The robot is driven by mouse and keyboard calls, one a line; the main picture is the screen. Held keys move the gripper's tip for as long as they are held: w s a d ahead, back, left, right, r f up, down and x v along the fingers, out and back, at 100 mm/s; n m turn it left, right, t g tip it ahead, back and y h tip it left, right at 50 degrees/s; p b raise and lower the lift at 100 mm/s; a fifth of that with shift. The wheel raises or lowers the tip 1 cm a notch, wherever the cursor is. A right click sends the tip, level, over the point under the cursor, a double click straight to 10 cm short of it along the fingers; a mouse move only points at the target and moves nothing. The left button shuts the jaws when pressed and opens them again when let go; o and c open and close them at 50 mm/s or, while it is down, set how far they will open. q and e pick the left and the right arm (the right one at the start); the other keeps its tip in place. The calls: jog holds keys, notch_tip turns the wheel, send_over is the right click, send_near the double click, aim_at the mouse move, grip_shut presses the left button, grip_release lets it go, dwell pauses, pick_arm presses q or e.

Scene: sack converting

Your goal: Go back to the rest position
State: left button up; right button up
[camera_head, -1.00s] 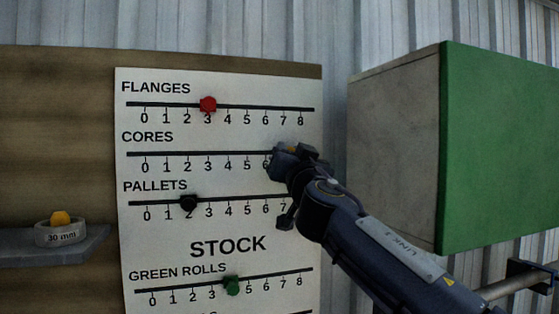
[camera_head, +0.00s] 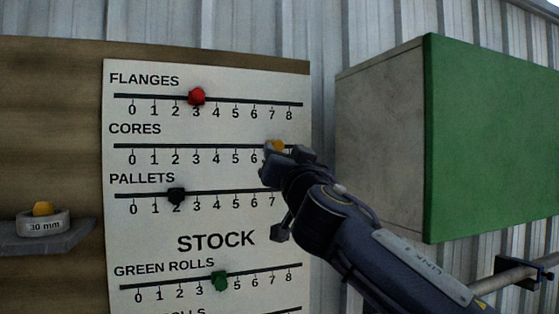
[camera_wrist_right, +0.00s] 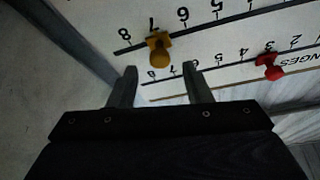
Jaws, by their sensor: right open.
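My right gripper (camera_head: 272,166) is in front of the stock board (camera_head: 215,215), just below the right end of the CORES scale. In the right wrist view, my right gripper (camera_wrist_right: 160,80) is open, with nothing between its two fingers. The yellow-orange knob (camera_head: 277,145) sits on the CORES line at about 7. It also shows in the wrist view (camera_wrist_right: 159,48), beyond the fingertips and apart from them. My right arm hides the right end of the PALLETS scale. My left gripper is out of view.
The red knob (camera_head: 197,96) is at 3 on FLANGES, the black knob (camera_head: 176,196) at 2 on PALLETS, the green knob (camera_head: 220,281) near 4 on GREEN ROLLS. A green-fronted box (camera_head: 495,140) juts out at right. A shelf (camera_head: 40,240) holds a "30 mm" ring (camera_head: 43,226).

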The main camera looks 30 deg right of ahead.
jog(key=v, duration=0.2)
jog(key=shift+s+a+f+b, duration=0.1)
jog(key=shift+s+f+b, duration=0.05)
jog(key=shift+s+b, duration=0.15)
jog(key=s+f+n+g+y, duration=0.1)
jog(key=s+f+g, duration=0.15)
jog(key=f, duration=0.75)
jog(key=s+f+n+g+y, duration=0.15)
jog(key=f+g, duration=0.25)
jog(key=f, duration=0.7)
jog(key=s+f+g+y, duration=0.2)
jog(key=f+g, duration=0.1)
jog(key=f, duration=0.7)
jog(key=s+a+f+n+g+y, duration=0.1)
jog(key=s+a+f+g+y, duration=0.1)
jog(key=s+a+f, duration=0.2)
jog(key=s+a+f+n+g+y, duration=0.1)
jog(key=s+a+f, duration=0.3)
jog(key=f, duration=0.6)
jog(key=s+a+f+n+g+y, duration=0.1)
jog(key=s+a+f+g+y, duration=0.2)
jog(key=s+f, duration=0.4)
jog(key=shift+s+a+y, duration=0.25)
jog(key=shift+a+y, duration=0.2)
jog(key=shift+a, duration=0.55)
